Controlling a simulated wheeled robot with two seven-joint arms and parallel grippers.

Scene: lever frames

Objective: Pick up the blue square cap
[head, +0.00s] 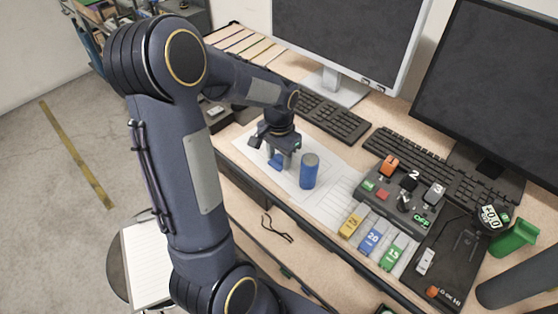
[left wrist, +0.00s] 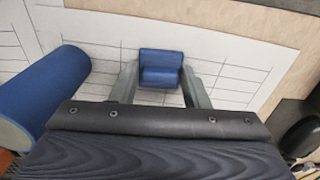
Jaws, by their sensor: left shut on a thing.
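The blue square cap (head: 276,161) is at the left gripper's fingertips, over the white paper sheet on the desk. In the left wrist view the cap (left wrist: 162,68) sits between the two grey fingers, which touch its sides. My left gripper (head: 280,158) points down and is shut on the cap. Whether the cap is clear of the paper I cannot tell. My right gripper is not in view.
A blue cylinder (head: 309,172) stands upright just right of the gripper; it also shows in the left wrist view (left wrist: 45,90). A control box (head: 400,200) with switches and yellow, blue and green labelled blocks lies further right. Keyboards (head: 335,118) and monitors stand behind.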

